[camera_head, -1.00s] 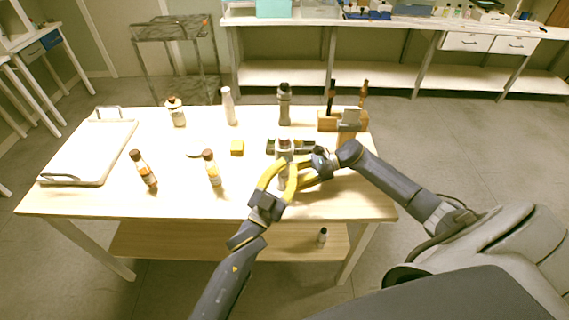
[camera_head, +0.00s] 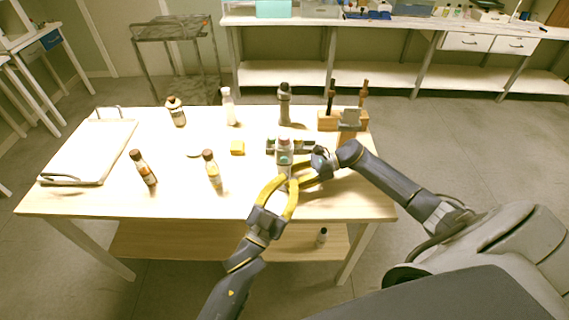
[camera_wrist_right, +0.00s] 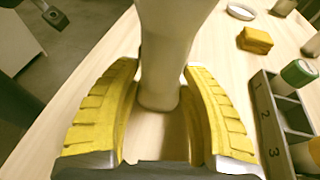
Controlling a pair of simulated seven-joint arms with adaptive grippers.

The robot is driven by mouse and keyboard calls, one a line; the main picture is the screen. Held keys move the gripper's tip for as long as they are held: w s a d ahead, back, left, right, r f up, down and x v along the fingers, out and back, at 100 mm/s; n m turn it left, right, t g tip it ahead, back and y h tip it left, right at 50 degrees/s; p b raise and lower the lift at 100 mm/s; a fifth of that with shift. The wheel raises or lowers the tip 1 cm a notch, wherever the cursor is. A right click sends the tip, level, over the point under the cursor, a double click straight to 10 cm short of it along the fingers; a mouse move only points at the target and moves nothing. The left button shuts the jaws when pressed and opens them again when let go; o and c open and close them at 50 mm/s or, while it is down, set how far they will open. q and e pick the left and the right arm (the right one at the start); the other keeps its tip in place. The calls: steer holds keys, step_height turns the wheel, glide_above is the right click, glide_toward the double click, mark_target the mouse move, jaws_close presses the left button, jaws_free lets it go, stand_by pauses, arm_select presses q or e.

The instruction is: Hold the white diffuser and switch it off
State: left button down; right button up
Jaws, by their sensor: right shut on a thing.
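The white diffuser (camera_head: 284,148) stands upright near the front right of the table, with a teal spot on its upper part. My right gripper (camera_head: 300,176) reaches in from the right and is shut on its lower body. The right wrist view shows the pale diffuser body (camera_wrist_right: 172,45) between both yellow fingers (camera_wrist_right: 160,112). My left gripper (camera_head: 288,180) is in front of the diffuser and below its teal spot. The diffuser's lower part is partly hidden by the fingers.
A numbered compartment rack (camera_wrist_right: 270,125) stands close beside the diffuser. Amber bottles (camera_head: 144,168) (camera_head: 212,170), a yellow block (camera_head: 237,148) and a small white dish (camera_head: 194,154) lie to the left. A white tray (camera_head: 70,180) is at the left edge. Wooden holders (camera_head: 328,121) stand behind right.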

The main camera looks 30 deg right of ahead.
arm_select(q)
steer(key=shift+s+a, duration=0.25)
steer(key=shift+s, duration=0.2)
arm_select(e)
steer(key=shift+f, duration=0.15)
steer(key=o, duration=0.9)
steer(key=shift+o, duration=0.2)
steer(key=shift+d, duration=0.1)
